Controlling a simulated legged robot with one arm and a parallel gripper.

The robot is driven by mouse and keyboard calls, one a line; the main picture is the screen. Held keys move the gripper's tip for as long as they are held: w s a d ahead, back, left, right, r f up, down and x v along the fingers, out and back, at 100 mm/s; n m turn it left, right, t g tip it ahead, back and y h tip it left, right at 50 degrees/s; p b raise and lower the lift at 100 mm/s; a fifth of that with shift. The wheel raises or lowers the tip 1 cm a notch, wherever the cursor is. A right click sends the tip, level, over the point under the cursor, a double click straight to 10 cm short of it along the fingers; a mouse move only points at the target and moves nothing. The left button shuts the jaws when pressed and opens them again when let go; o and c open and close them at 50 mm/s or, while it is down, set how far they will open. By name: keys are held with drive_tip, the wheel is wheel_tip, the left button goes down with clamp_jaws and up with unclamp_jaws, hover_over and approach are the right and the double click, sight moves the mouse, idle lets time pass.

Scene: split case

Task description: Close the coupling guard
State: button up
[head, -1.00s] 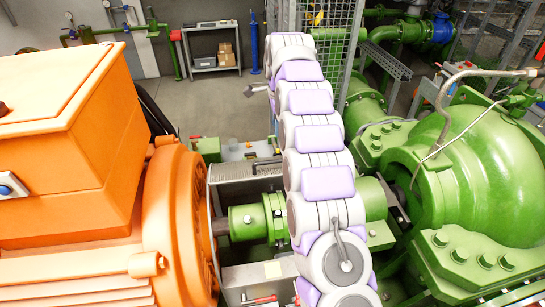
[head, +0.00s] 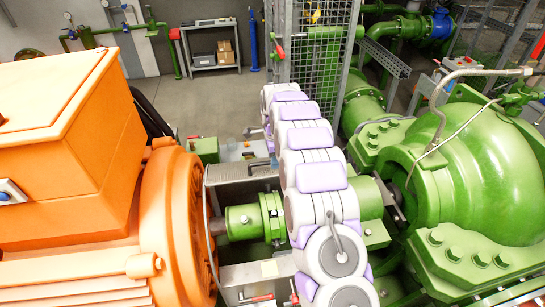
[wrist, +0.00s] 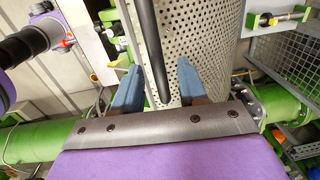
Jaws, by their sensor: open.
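The coupling guard (head: 228,172) is a perforated grey metal cover behind the shaft coupling in the head view. The green coupling (head: 255,217) is uncovered between the orange motor and the green pump. A dark bar handle (head: 262,166) shows by the guard, partly behind my arm. In the wrist view the guard's perforated sheet (wrist: 200,38) fills the upper middle, with the black handle (wrist: 150,45) in front of it. My gripper (wrist: 158,68) is open, its blue fingers on either side of the handle's lower end. Contact cannot be told. My arm hides the gripper in the head view.
The orange motor (head: 60,130) stands left and the green pump (head: 480,170) right. A wire mesh fence (head: 325,70) stands behind my arm. Open floor (head: 220,95) lies at the back, before a small shelf (head: 215,47).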

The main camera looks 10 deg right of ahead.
drive_tip(key=a, duration=0.3)
drive_tip(key=shift+a+f, duration=0.1)
drive_tip(key=shift+a, duration=0.5)
drive_tip(key=shift+c, duration=1.6)
drive_tip(key=d, duration=0.3)
clamp_jaws()
drive_tip(key=shift+a, duration=0.4)
